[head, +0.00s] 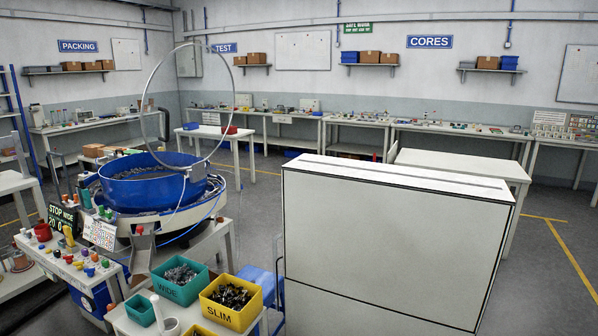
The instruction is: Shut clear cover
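The clear cover (188,106) is a see-through round disc with a thin grey rim. It stands open, nearly upright, above the blue bowl (140,190) at the left. Its lower edge meets the bowl's right rim near a blue bracket (196,172). A dark curved piece (166,124), perhaps a handle, shows at the disc. The bowl's top is uncovered, and small grey parts lie inside. Neither of my grippers is in view.
A green WIDE bin (181,293) and a yellow SLIM bin (229,316) stand in front of the bowl. A control panel (64,217) with buttons is at its left. A large white cabinet (390,240) fills the right foreground. Open floor lies behind.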

